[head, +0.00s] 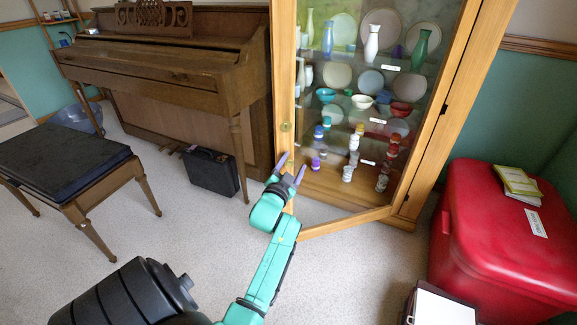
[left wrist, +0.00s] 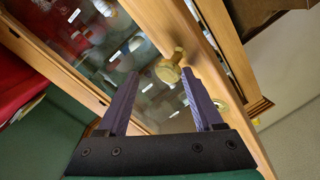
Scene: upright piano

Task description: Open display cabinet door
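The display cabinet (head: 458,120) is wooden, with several shelves of vases, plates and bowls behind glass. Its glazed door (head: 345,224) appears ajar: the bottom rail slants out over the carpet, with carpet visible through the glass. In the left wrist view, a gap shows beside the door's stile. A brass knob (left wrist: 170,70) is on that stile, with a brass plate (left wrist: 221,105) near it. My left gripper (head: 292,163) is open in front of the stile. In the left wrist view its fingers (left wrist: 161,74) are apart, with the knob between them; contact is unclear. My right gripper is not in view.
A red lidded bin (head: 490,235) with booklets on top stands right of the cabinet. An upright piano (head: 170,60) is at left, with a black case (head: 211,171) beneath and a padded bench (head: 60,160) in front. Carpet before the door is mostly clear.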

